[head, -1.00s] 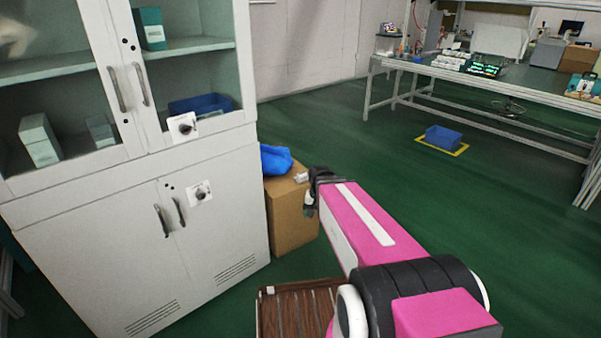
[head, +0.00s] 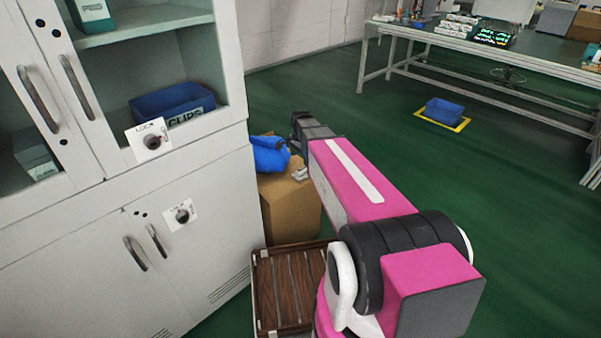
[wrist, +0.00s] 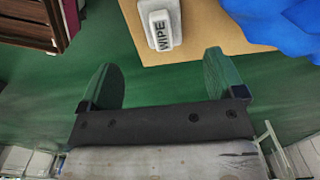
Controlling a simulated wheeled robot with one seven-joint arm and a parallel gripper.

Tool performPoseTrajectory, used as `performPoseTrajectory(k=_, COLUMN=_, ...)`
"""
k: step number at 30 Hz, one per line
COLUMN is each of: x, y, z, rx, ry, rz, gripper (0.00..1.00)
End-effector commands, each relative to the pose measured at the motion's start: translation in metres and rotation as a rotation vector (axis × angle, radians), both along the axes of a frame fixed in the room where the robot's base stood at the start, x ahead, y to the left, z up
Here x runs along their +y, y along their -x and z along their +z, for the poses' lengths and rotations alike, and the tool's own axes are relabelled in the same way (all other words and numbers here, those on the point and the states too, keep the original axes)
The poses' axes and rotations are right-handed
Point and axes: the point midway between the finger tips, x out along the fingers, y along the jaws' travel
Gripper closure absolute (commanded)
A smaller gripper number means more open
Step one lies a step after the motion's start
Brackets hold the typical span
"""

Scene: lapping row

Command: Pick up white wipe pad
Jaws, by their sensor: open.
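The white wipe pad (wrist: 160,25), marked "WIPE", lies on top of a brown cardboard box (wrist: 205,45) near its edge in the wrist view. In the head view the small pale pad (head: 299,174) shows on the box (head: 290,212), just beside my arm. My gripper (wrist: 163,75) is open and empty in the wrist view, its two fingers apart and pointing toward the box. The pad lies ahead of the gap between the fingertips and is not touched. In the head view my gripper (head: 298,125) is at the far end of my pink arm, with its fingers hard to make out.
A blue bundle (head: 269,155) lies on the box beside the pad. A white cabinet (head: 195,255) stands close on the left. A brown slatted crate (head: 262,290) is on the floor in front. A workbench (head: 470,45) and blue bin (head: 444,111) are farther right, with open green floor between.

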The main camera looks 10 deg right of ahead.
Motion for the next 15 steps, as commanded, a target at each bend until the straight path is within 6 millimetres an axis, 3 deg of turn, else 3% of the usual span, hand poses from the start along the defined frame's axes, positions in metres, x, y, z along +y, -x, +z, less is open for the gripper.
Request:
performPoseTrajectory(k=7, x=0.000, y=-0.001, z=-0.035, rx=0.001, ry=0.000, rz=0.002, gripper=0.12)
performPoseTrajectory(k=15, x=-0.001, y=-0.002, z=-0.053, rx=0.000, ry=0.000, rz=0.002, gripper=0.12)
